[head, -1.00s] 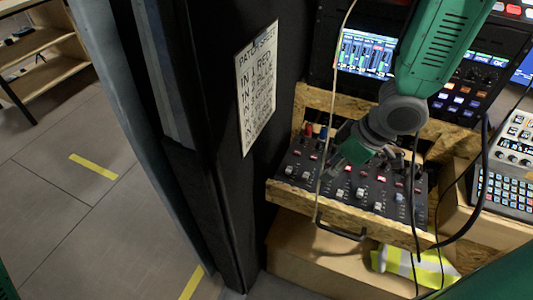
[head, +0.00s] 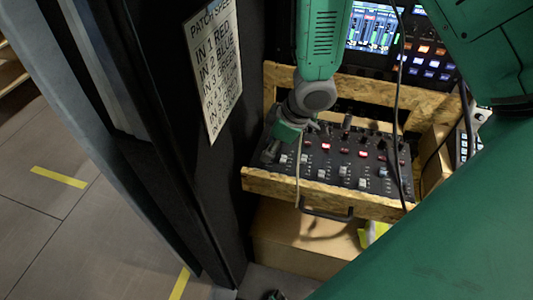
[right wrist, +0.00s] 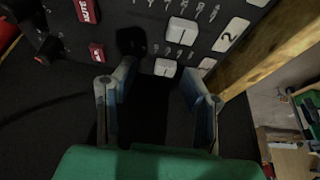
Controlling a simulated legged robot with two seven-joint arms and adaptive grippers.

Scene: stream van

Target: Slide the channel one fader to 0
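The black mixer panel (head: 325,160) lies in a wooden drawer, with several pale fader caps and red buttons. My right gripper (head: 270,150) is at the panel's left end. In the right wrist view, its fingers (right wrist: 157,82) are apart with only dark space between them. A white fader cap (right wrist: 165,67), apparently channel one's, shows just past the fingertips; I cannot tell whether they touch it. Another cap (right wrist: 180,31) lies in the neighbouring row, in line with a white label marked 2 (right wrist: 230,35). The fader's scale is not readable.
The drawer's wooden front (head: 270,184) and black handle (head: 327,215) lie before the panel. A cable (head: 298,170) hangs over the drawer. A dark wall with a patch sign (head: 214,72) stands close on the left. A lit screen unit (head: 370,28) is behind.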

